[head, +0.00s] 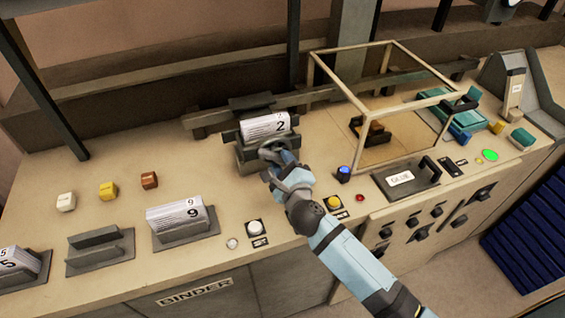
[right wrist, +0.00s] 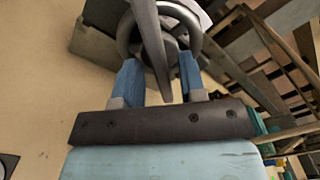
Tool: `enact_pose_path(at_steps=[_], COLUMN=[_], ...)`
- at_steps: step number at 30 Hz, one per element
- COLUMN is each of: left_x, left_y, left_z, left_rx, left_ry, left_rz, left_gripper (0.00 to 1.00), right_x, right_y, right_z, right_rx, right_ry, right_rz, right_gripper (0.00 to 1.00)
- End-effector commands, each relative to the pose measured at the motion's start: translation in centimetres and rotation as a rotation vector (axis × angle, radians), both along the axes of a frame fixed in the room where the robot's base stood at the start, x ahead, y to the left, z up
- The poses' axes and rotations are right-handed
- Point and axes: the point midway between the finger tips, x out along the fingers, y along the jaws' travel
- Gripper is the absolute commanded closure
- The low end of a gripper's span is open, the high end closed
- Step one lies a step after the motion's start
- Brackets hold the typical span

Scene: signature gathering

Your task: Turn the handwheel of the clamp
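The clamp (head: 254,158) is a dark grey block at the back middle of the bench, holding a paper stack marked 2 (head: 264,127). Its dark handwheel (head: 274,147) faces the front; the ring also shows at the top of the right wrist view (right wrist: 193,22). My right gripper (head: 281,158) is at the handwheel. In the right wrist view its two blue fingers (right wrist: 158,68) are spread apart near the lower part of the ring, with a dark bar (right wrist: 152,50) running between them. I cannot tell whether they touch the wheel. My left gripper is not in view.
A glass-sided case (head: 361,95) stands right of the clamp. A blue button (head: 343,171), a yellow button (head: 334,202) and a dark plate with a handle (head: 405,179) lie near my right arm. A stack marked 9 (head: 178,215) stands in a holder at the left.

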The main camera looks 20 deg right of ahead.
Motion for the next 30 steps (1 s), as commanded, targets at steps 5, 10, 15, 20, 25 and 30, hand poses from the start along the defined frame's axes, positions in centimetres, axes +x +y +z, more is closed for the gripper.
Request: enact_pose_path(at_steps=[5, 10, 15, 20, 25, 30], left_x=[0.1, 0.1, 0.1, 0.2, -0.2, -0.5], left_y=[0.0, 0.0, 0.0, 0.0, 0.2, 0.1], left_z=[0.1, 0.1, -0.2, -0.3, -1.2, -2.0], left_rx=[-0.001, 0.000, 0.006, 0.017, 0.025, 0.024], left_ry=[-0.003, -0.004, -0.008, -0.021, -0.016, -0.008], left_rz=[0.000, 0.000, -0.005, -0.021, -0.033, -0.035], left_gripper=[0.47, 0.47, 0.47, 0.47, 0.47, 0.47], right_x=[0.0, -0.3, -2.5, -6.2, -10.0, -12.6], right_y=[0.0, 0.0, -0.1, -0.2, -0.4, -0.4], right_z=[0.0, 0.0, -0.2, -0.3, -0.3, -0.2], right_rx=[-0.001, -0.001, -0.002, 0.000, 0.000, 0.000], right_ry=[0.000, 0.000, 0.002, 0.002, 0.002, 0.001], right_rz=[0.000, 0.000, -0.001, 0.001, 0.001, 0.001], right_gripper=[0.60, 0.60, 0.60, 0.60, 0.60, 0.60])
